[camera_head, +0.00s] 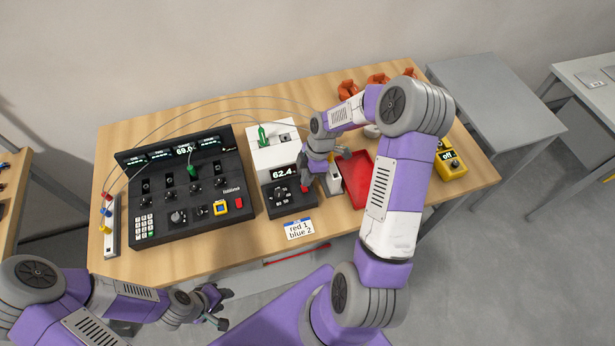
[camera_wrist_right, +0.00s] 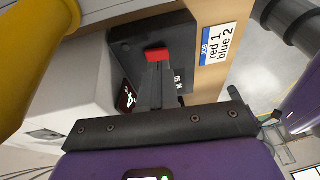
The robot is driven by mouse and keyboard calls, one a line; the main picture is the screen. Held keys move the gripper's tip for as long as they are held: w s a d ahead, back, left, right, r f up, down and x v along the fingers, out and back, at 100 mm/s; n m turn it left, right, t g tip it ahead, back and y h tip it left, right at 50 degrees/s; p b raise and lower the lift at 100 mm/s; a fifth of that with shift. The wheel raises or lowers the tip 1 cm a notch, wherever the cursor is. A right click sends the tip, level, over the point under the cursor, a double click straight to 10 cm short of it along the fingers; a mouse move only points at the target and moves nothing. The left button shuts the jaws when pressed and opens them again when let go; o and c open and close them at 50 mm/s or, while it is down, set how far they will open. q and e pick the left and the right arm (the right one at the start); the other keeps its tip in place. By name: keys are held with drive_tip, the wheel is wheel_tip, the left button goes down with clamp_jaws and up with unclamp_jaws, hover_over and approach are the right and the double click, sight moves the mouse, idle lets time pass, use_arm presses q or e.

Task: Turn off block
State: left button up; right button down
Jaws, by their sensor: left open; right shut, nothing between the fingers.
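The block is a white housing (camera_head: 272,157) with a black front panel (camera_head: 290,203); its display (camera_head: 283,173) reads 62.4. A green-topped item stands in its top. In the right wrist view a red switch (camera_wrist_right: 157,54) sits on the black panel. My right gripper (camera_wrist_right: 155,75) is shut and empty, its fingertips at the red switch; I cannot tell if they touch it. In the head view this gripper is at the panel's right side, partly hiding it. My left gripper (camera_head: 218,309) is open and empty, low in front of the table.
A large black console (camera_head: 225,215) with knobs and a display stands to the left. A red tray (camera_head: 357,172) is right of the block. A yellow box (camera_head: 452,164) reading "off" stands farther right. A label card (camera_head: 298,229) reads "red 1 blue 2". Thin cables arch behind.

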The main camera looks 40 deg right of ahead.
use_arm(q)
drive_tip(key=shift+w+r, duration=0.15)
drive_tip(key=shift+r, duration=0.25)
use_arm(e)
drive_tip(key=w+v, duration=0.1)
drive_tip(key=v, duration=1.1)
drive_tip(key=shift+a, duration=0.1)
